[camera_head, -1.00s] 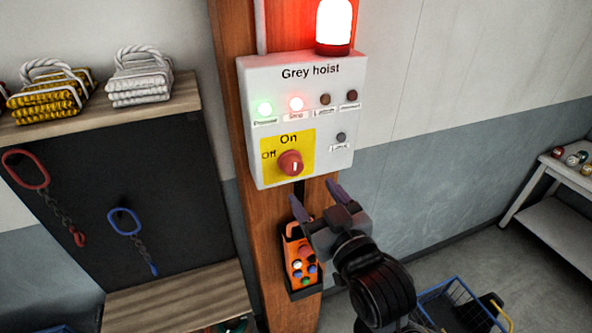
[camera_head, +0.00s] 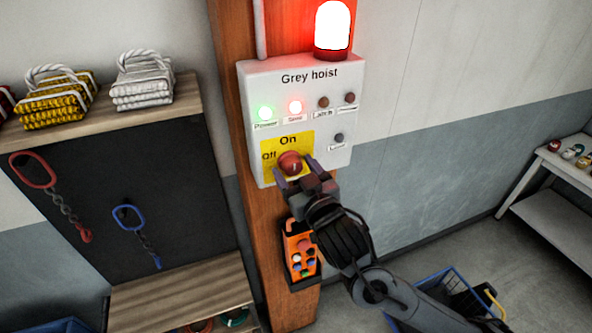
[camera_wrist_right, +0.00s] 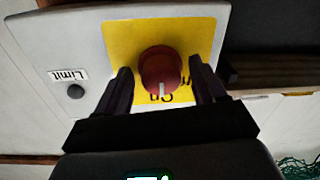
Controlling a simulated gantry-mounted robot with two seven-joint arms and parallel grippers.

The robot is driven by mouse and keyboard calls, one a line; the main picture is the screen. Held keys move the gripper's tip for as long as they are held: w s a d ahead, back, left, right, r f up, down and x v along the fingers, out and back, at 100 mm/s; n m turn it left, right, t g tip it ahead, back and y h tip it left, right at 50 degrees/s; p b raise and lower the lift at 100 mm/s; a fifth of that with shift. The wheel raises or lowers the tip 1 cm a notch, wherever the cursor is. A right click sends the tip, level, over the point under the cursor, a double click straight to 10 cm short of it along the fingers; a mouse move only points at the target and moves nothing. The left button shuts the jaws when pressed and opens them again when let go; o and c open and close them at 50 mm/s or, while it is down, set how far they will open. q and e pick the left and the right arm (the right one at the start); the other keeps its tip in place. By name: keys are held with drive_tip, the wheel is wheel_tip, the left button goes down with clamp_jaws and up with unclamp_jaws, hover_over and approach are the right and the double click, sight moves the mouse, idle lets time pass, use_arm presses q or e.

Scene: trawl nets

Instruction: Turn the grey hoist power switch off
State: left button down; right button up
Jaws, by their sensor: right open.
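The grey hoist power switch is a round red knob (camera_head: 290,161) on a yellow plate marked On and Off, low on the white "Grey hoist" box (camera_head: 340,78). In the right wrist view the knob (camera_wrist_right: 160,66) appears upside down, its white mark towards the On label. My right gripper (camera_head: 293,168) is open, with one finger on each side of the knob. The right wrist view shows gaps between the fingers and the knob. The green Power lamp (camera_head: 265,112) and the red Stop lamp (camera_head: 295,107) are lit. My left gripper is not in view.
A red beacon (camera_head: 333,28) glows above the box on the wooden post (camera_head: 262,225). An orange pendant control (camera_head: 299,252) hangs below the box, close to my right arm. A shelf board with nets and chains stands left; a blue basket (camera_head: 440,290) sits on the floor.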

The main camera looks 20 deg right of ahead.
drive_tip(key=c, duration=1.1)
drive_tip(key=shift+o, duration=0.2)
drive_tip(key=shift+n, duration=0.3)
drive_tip(key=n, duration=0.3)
drive_tip(key=shift+f+n+b, duration=0.1)
drive_tip(key=shift+n+b, duration=0.2)
drive_tip(key=shift+b, duration=0.05)
drive_tip(key=n+b, duration=0.1)
drive_tip(key=n, duration=0.2)
drive_tip(key=shift+d, duration=0.1)
drive_tip(key=n+b, duration=0.2)
drive_tip(key=n, duration=0.1)
drive_tip(key=n+b, duration=0.2)
drive_tip(key=n, duration=0.1)
drive_tip(key=shift+n+g+h, duration=0.3)
drive_tip(key=shift+n+b, duration=1.25)
drive_tip(key=shift+n, duration=0.55)
